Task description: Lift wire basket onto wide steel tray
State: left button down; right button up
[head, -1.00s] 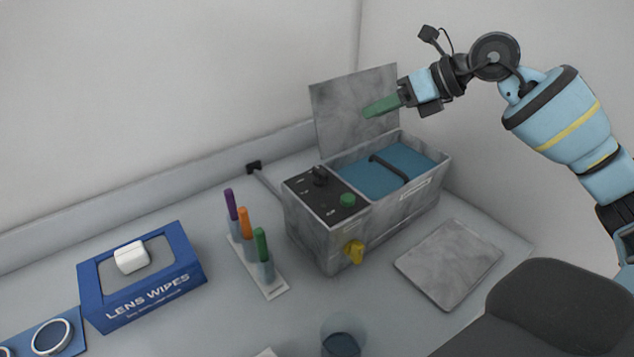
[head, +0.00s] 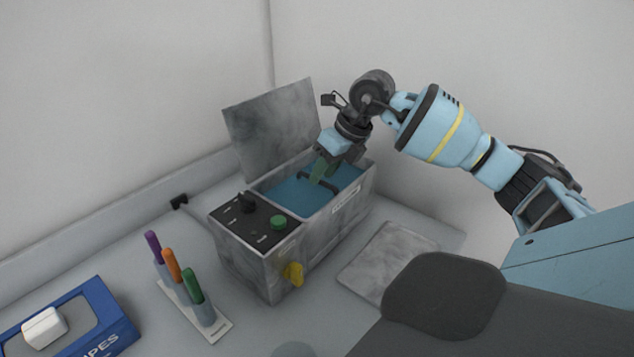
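The wire basket's dark handle (head: 322,184) shows as a bar over the blue liquid in the open steel bath (head: 330,222). The rest of the basket cannot be made out. The wide steel tray (head: 385,262) lies flat and empty on the bench, right of the bath. My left gripper is out of view.
The bath's raised lid (head: 272,130) stands behind it. A yellow tap (head: 293,273) sticks out at its front. A dark grey rounded shape (head: 445,295) covers the tray's near side.

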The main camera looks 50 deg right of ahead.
jog(key=shift+p+x, duration=0.3)
jog(key=shift+x, duration=2.25)
jog(key=shift+s+a, duration=0.15)
jog(key=shift+c, duration=0.2)
grip_shut()
